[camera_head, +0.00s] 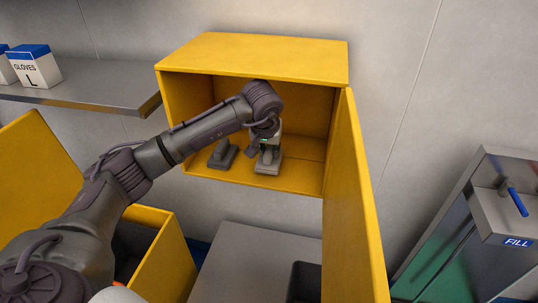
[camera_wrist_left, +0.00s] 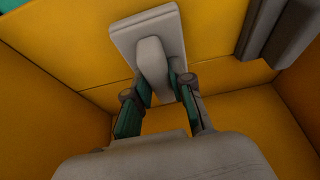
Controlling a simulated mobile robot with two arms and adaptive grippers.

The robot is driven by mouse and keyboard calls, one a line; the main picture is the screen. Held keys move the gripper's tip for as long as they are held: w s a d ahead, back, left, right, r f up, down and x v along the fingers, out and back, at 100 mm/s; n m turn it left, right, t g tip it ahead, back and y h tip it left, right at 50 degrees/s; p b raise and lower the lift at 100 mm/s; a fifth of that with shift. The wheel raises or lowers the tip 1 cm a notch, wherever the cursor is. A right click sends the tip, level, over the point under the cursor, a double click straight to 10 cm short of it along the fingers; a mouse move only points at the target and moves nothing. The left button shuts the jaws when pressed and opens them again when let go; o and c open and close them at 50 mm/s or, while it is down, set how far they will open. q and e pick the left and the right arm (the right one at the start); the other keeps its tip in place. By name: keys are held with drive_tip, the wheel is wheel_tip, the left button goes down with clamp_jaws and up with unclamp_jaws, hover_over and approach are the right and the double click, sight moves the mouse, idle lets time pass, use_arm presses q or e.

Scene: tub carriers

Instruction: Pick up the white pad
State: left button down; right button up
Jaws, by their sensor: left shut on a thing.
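The white pad (camera_head: 267,167) is a pale flat block with a raised grip, inside the open yellow cabinet (camera_head: 250,58). In the left wrist view the white pad (camera_wrist_left: 151,50) shows with its grip between the fingertips. My left gripper (camera_head: 268,148) reaches into the cabinet from above the pad. In the left wrist view the left gripper (camera_wrist_left: 162,84) is shut on the pad's grip. I cannot tell whether the pad still touches the cabinet floor. My right gripper is not in view.
A dark grey pad (camera_head: 222,155) stands just left of the white one. The cabinet's door (camera_head: 357,210) hangs open at the right. A metal shelf (camera_head: 100,96) with glove boxes (camera_head: 35,68) is at the left. A "FILL" unit (camera_head: 480,225) stands at the right.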

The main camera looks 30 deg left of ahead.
use_arm(q)
drive_tip(key=shift+s+r, duration=0.15)
drive_tip(key=shift+s, duration=0.15)
drive_tip(key=s+d+b, duration=0.2)
drive_tip(key=s, duration=0.6)
drive_tip(key=s+d+b, duration=0.3)
drive_tip(key=s, duration=0.5)
drive_tip(key=shift+s+r+b, duration=0.15)
drive_tip(key=shift+s+b, duration=0.15)
drive_tip(key=shift+s, duration=0.05)
drive_tip(key=shift+d, duration=0.1)
